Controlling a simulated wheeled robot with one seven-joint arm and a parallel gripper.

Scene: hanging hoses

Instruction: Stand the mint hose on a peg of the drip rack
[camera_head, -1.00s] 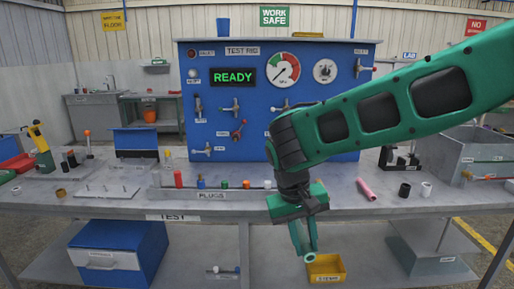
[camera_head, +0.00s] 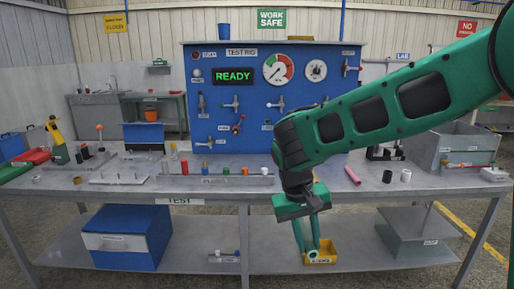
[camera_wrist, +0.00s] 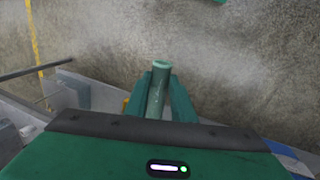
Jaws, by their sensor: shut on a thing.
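The mint hose (camera_wrist: 158,88) is a short pale-green tube. In the wrist view it stands between the two green fingers of my gripper (camera_wrist: 160,95), which is shut on it. In the head view my gripper (camera_head: 307,246) points down in front of the bench edge, and the ringed lower end of the hose (camera_head: 312,255) shows at the fingertips; the rest is mostly hidden. The drip rack appears to be the flat grey plate with several thin upright pegs (camera_head: 118,179) on the left of the bench top, well left of my gripper. Its pegs look bare.
The grey bench (camera_head: 230,191) carries a plug tray (camera_head: 215,181), a pink hose (camera_head: 352,175) and dark and white rings at right. The blue test rig (camera_head: 270,110) stands behind. A yellow bin (camera_head: 322,254) is on the lower shelf, behind my gripper in the picture.

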